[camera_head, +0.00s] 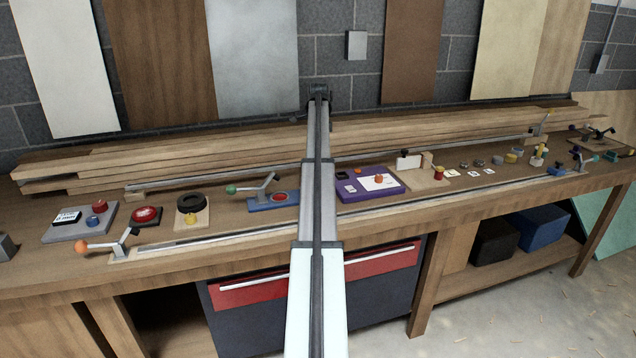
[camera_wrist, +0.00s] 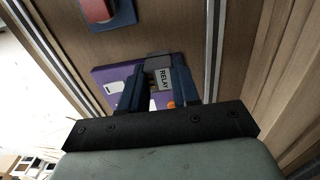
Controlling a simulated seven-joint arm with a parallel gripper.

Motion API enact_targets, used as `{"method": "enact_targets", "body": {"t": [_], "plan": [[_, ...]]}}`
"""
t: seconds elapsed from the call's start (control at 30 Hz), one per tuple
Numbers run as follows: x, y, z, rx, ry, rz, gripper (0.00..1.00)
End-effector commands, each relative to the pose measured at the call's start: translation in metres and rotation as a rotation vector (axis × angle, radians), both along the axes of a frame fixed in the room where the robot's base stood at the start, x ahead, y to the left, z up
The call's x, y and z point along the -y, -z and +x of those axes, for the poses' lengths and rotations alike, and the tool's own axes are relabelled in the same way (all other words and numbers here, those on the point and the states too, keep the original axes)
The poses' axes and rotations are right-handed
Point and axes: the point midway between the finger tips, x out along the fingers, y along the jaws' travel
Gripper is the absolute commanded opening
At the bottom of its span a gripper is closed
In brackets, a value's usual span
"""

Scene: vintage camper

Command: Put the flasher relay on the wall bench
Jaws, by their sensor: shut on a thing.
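In the wrist view my gripper (camera_wrist: 158,72) is shut on the flasher relay (camera_wrist: 163,79), a small grey block with a pale label reading RELAY. Its two dark blue fingers stand on either side of the block. Behind the relay is a purple tray (camera_wrist: 103,76); I cannot tell whether the relay touches it. The purple tray (camera_head: 356,196) also shows near the middle of the wall bench (camera_head: 30,228), a long wooden bench against the block wall. In the head view my arm crosses the bench, and neither the gripper nor the relay can be made out.
Long planks (camera_head: 90,164) lie along the back. A metal rail (camera_head: 230,236) runs near the front edge. A blue board (camera_head: 262,206) with a red part sits left of the tray. A grey board (camera_head: 62,229) and a black ring (camera_head: 191,202) are farther left. Small parts crowd the right.

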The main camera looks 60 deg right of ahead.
Motion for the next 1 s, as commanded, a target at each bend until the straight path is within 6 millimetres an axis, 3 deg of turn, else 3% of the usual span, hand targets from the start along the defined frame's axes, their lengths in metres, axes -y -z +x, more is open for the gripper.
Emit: {"method": "enact_targets", "body": {"t": [0.17, 0.5, 1.0], "plan": [[-0.008, 0.013, 0.009, 0.000, 0.001, 0.000, 0.01], [-0.007, 0.062, 0.009, -0.001, 0.001, 0.001, 0.01], [-0.007, 0.103, 0.009, 0.001, 0.000, -0.001, 0.01]]}}
